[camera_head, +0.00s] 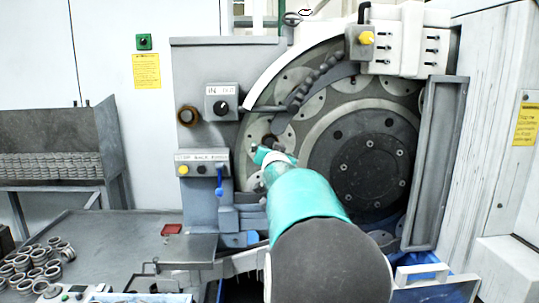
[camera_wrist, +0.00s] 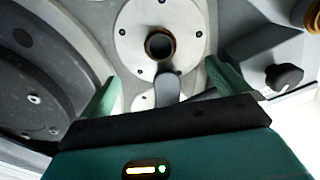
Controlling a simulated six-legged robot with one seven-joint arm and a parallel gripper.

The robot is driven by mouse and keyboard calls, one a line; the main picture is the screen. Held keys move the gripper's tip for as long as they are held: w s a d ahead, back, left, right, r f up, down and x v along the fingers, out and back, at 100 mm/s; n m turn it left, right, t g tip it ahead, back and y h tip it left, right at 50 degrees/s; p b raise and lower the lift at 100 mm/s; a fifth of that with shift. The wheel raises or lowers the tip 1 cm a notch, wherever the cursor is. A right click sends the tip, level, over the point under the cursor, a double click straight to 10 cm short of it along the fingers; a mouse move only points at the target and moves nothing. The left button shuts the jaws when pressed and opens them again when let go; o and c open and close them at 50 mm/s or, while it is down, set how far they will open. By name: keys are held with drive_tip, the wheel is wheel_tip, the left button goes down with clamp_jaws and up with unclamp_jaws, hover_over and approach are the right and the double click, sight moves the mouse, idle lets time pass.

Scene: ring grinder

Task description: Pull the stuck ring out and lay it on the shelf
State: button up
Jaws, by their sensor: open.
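The stuck ring (camera_wrist: 174,46) shows in the wrist view as a brownish rim around a dark hole, seated in a pale round disc (camera_wrist: 135,35) on the grinder. In the head view the ring (camera_head: 269,139) is small and partly hidden by my arm. My gripper (camera_wrist: 163,72) is open and empty. Its two teal fingers stand apart, one on each side below the ring, not touching it. In the head view my gripper (camera_head: 266,156) is just in front of the wheel's left side. A grey metal shelf surface (camera_head: 120,240) is at the lower left.
A control box with a blue handle (camera_head: 202,163) and a knob box (camera_head: 222,103) stick out left of the wheel. A grey side panel (camera_head: 436,165) bounds the right.

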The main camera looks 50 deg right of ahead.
drive_tip(key=shift+x, duration=2.85)
drive_tip(key=shift+x, duration=2.05)
idle(1.7)
drive_tip(key=shift+c, duration=0.4)
drive_tip(key=shift+w, duration=0.1)
drive_tip(key=c, duration=1.5)
drive_tip(key=shift+c, duration=0.2)
drive_tip(key=o, duration=1.2)
drive_tip(key=shift+a, duration=0.15)
